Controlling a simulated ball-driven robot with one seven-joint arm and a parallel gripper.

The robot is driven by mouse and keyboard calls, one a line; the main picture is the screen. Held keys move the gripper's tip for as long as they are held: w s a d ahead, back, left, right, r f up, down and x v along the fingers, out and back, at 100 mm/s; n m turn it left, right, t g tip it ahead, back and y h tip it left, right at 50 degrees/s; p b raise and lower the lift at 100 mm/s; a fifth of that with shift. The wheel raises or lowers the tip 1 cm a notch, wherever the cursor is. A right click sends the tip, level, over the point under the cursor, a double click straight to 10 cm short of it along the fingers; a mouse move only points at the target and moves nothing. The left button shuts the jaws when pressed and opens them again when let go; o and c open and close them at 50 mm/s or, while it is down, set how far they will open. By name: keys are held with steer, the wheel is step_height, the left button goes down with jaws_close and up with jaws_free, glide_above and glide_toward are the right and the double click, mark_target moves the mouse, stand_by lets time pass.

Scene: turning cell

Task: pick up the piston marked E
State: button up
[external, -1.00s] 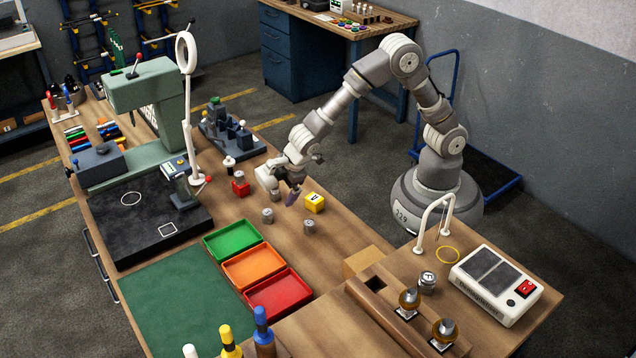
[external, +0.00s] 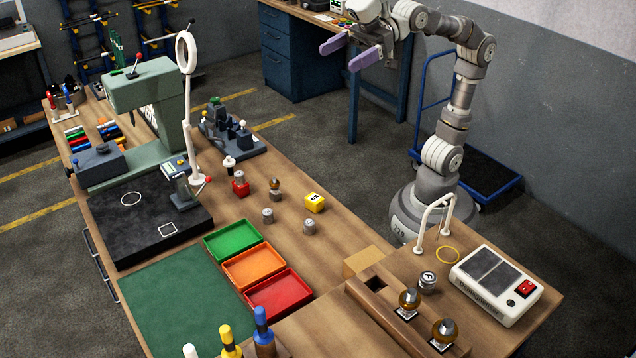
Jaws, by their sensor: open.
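My gripper (external: 349,51) is raised high at the top of the view, its two purple fingertips spread apart with nothing between them. A silver piston-like cylinder (external: 428,283) with a dark letter on its top stands on the bench's front right part; the letter is too small to read surely as E or F. Two small grey cylinders, one (external: 268,216) and another (external: 309,227), stand mid-bench, with no readable marks. A further grey cylinder (external: 239,177) sits at a red block (external: 241,189). My gripper is far above and apart from all of these.
A yellow lettered block (external: 315,203) and a brown-topped piece (external: 275,184) stand near the small cylinders. Green (external: 207,244), orange and red trays lie in front.

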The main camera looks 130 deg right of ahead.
steer(key=shift+s+a+r, duration=0.35)
steer(key=shift+s+r, duration=0.35)
steer(key=shift+s, duration=0.05)
steer(key=c, duration=0.3)
steer(key=shift+s+a+r+t, duration=0.1)
steer(key=shift+r+t, duration=0.15)
steer(key=shift+t, duration=0.05)
steer(key=c, duration=0.3)
